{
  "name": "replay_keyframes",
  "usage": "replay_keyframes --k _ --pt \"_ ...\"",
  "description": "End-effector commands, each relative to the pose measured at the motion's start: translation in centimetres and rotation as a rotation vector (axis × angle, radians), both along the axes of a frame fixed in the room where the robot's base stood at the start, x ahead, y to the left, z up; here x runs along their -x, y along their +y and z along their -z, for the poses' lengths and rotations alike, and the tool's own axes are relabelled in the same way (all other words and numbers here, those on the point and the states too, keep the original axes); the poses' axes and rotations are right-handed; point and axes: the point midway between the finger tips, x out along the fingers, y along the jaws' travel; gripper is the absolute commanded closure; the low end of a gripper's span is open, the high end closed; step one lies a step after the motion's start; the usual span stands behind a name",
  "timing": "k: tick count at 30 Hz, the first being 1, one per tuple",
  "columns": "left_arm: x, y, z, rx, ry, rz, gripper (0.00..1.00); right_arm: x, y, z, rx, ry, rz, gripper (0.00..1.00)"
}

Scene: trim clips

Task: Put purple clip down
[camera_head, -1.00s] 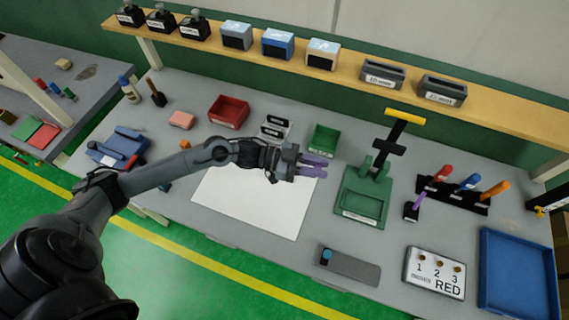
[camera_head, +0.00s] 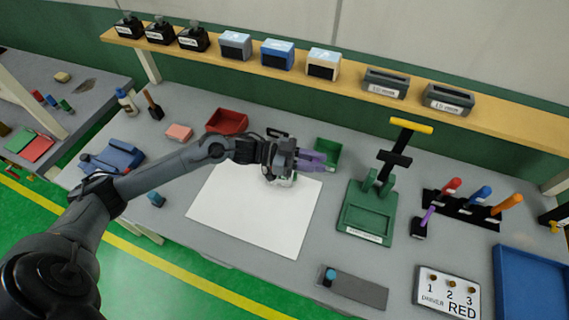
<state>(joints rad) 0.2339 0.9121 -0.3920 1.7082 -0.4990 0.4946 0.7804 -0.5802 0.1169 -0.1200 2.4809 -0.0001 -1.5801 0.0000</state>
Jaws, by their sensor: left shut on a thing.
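My left gripper (camera_head: 297,160) reaches in from the left and is shut on the purple clip (camera_head: 311,160). It holds the clip above the far right part of the white sheet (camera_head: 245,215), just in front of the green bin (camera_head: 327,153). The gripper covers part of the clip, and how high it is above the table is hard to tell. My right gripper does not show.
A green press (camera_head: 366,213) with a yellow handle stands right of the sheet. A red bin (camera_head: 226,121) is behind my arm. A grey block (camera_head: 357,289), a RED counter sign (camera_head: 447,292) and a blue tray (camera_head: 528,292) are at the front right. The sheet's middle is clear.

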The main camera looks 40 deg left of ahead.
Motion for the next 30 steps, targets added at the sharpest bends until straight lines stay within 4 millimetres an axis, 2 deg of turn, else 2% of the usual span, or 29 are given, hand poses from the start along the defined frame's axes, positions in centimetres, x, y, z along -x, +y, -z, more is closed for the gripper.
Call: replay_keyframes --k 9,15,23,30 --pt "-0.1 6.4 3.9 -0.003 0.004 -0.005 1.00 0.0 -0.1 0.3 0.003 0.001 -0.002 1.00" --pt "-0.1 9.3 5.7 -0.001 0.002 -0.003 1.00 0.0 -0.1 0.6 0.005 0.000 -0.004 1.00" --pt "-0.1 10.5 6.6 0.000 0.002 -0.001 1.00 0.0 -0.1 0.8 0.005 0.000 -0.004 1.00" --pt "-0.1 10.5 9.1 0.001 0.002 -0.002 1.00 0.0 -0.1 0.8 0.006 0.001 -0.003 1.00"
